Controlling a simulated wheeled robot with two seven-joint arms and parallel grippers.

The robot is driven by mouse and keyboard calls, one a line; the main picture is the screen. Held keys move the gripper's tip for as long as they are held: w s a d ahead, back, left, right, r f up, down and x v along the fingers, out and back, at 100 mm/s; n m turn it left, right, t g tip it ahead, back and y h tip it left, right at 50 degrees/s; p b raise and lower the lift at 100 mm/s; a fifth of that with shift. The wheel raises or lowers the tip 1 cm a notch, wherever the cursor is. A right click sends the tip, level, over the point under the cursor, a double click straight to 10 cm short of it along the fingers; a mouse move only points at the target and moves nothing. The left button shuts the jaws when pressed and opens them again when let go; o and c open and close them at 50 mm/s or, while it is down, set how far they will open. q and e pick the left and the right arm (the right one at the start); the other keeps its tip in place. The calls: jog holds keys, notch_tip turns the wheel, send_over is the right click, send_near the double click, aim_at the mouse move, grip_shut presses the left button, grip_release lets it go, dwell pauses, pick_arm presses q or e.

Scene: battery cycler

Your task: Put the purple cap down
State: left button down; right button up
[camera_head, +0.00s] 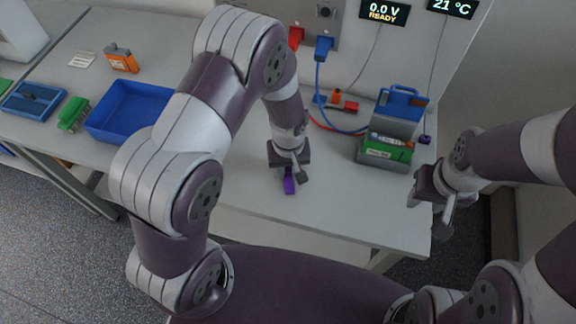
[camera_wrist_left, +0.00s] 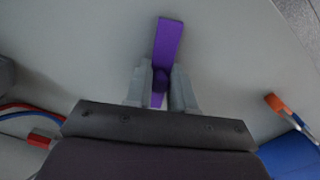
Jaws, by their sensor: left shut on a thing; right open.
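The purple cap (camera_head: 289,184) is between the fingers of my left gripper (camera_head: 289,174), low over the table near its front edge. In the left wrist view the purple cap (camera_wrist_left: 168,42) sticks out beyond the two grey fingers of my left gripper (camera_wrist_left: 160,86), which are shut on it. I cannot tell whether the cap touches the table. My right gripper (camera_head: 432,204) is open and empty at the table's right edge.
A battery unit with a blue handle (camera_head: 400,103) stands in a dock at the right, with a small purple piece (camera_head: 425,139) beside it. Red and blue plugs and cables lie behind. A blue tray (camera_head: 128,108) is at the left. The table (camera_head: 335,205) around the cap is clear.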

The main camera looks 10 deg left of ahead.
pick_arm(q)
jog(key=shift+w+f, duration=0.1)
jog(key=c, duration=1)
grip_release()
jog(key=shift+o, duration=0.2)
notch_tip(320, 180, up, 12)
jog(key=b, duration=0.1)
jog(key=s+a+r+m+t, duration=0.1)
jog(key=s+a+r+m, duration=0.1)
jog(key=s+a+m, duration=0.2)
jog(key=s+a, duration=0.3)
jog(key=s, duration=0.1)
jog(key=shift+s+a+r, duration=0.15)
jog(key=shift+s, duration=0.15)
